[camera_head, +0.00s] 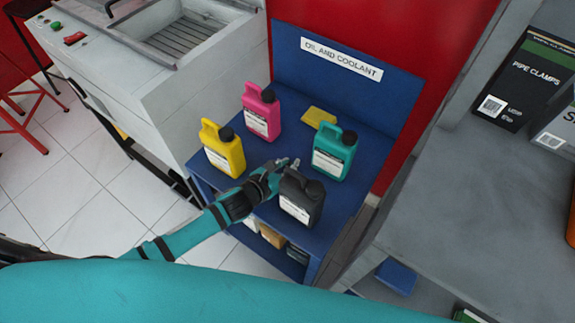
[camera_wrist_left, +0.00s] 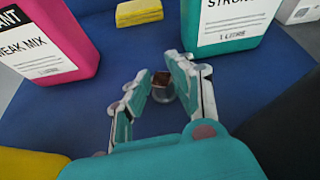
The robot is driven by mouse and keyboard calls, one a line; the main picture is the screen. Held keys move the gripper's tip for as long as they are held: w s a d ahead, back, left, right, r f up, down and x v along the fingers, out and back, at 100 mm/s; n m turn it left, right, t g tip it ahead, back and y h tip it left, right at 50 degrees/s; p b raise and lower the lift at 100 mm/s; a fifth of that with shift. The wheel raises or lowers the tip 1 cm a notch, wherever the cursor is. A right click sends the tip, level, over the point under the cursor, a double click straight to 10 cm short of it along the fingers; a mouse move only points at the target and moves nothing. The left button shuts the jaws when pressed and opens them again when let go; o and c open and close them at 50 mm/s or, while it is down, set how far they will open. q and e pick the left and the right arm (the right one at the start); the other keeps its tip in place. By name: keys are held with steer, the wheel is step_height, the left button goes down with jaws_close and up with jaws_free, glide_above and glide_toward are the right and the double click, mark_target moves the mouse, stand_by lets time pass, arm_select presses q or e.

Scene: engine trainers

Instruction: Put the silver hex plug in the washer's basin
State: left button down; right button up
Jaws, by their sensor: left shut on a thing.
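My left gripper (camera_head: 287,163) reaches in from the left over the blue oil and coolant shelf, between the jugs. In the left wrist view its fingers (camera_wrist_left: 163,84) are shut on the small silver plug (camera_wrist_left: 162,93), whose top looks dark brown. I cannot tell whether the plug touches the shelf. In the head view the fingers mostly hide it. The white washer (camera_head: 206,96) stands at the upper left, with its ribbed metal basin (camera_head: 172,42) open at the top. My right gripper is not in view.
Yellow (camera_head: 223,150), pink (camera_head: 262,112), teal (camera_head: 334,154) and black (camera_head: 301,198) jugs stand close around the gripper. A yellow sponge-like block (camera_head: 319,117) lies behind. A grey bench (camera_head: 470,200) is at the right. Tiled floor (camera_head: 100,190) is clear below the washer.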

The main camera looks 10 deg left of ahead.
arm_select(q)
steer(key=shift+f, duration=0.15)
steer(key=c, duration=1.2)
jaws_free()
